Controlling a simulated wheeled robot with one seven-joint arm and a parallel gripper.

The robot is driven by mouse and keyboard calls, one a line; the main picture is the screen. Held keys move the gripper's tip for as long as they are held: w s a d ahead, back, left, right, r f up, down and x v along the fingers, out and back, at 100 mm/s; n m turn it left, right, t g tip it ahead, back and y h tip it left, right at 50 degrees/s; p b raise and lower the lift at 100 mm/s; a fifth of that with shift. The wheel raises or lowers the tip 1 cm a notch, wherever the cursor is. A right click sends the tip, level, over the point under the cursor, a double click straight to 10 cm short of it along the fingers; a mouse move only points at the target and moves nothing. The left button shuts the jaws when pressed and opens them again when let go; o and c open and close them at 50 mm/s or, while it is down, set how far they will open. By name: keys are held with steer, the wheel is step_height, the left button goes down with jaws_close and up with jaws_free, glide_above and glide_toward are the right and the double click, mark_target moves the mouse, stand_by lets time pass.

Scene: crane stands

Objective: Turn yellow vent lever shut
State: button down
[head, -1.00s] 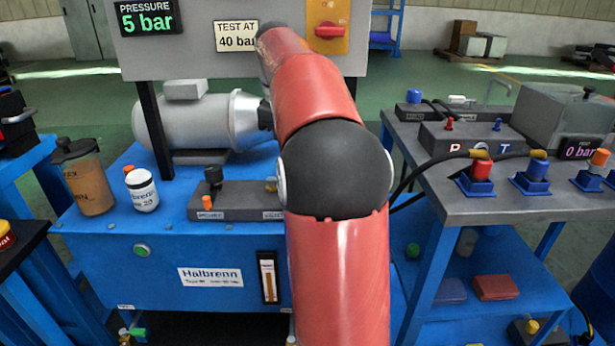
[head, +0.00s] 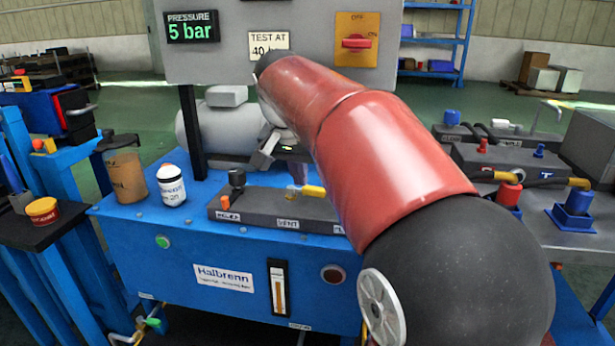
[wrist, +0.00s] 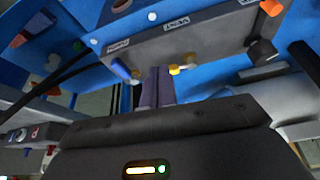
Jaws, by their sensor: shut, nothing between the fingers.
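The yellow vent lever (head: 313,191) sits on top of the dark valve block (head: 270,207), above its VENT label, partly hidden by my arm. In the wrist view the yellow lever (wrist: 175,70) and its brass fitting show close beside my fingers, with the block upside down. My gripper (head: 298,175) points down behind the block, right by the lever. In the wrist view my gripper (wrist: 157,75) is shut, with nothing held. I cannot tell whether it touches the lever.
A black knob (head: 237,178) and an orange knob (head: 225,202) stand at the block's left end. A blue lever (wrist: 120,70) shows near my fingers. A white bottle (head: 171,185) and a brown jug (head: 126,177) stand left. The pressure display (head: 191,27) reads 5 bar.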

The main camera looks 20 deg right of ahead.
mark_target(315, 191)
steer(key=x, duration=0.7)
steer(key=shift+f+b, duration=0.35)
steer(key=shift+b, duration=0.05)
steer(key=w+d, duration=0.2)
steer(key=shift+w+d+p, duration=0.15)
steer(key=shift+w+p, duration=0.2)
steer(key=shift+w+d, duration=0.25)
steer(key=shift+w, duration=0.05)
steer(key=shift+w+d+r+p, duration=0.15)
steer(key=shift+w+d+p, duration=0.35)
steer(key=shift+p, duration=0.2)
steer(key=shift+d, duration=0.15)
steer(key=shift+s, duration=0.1)
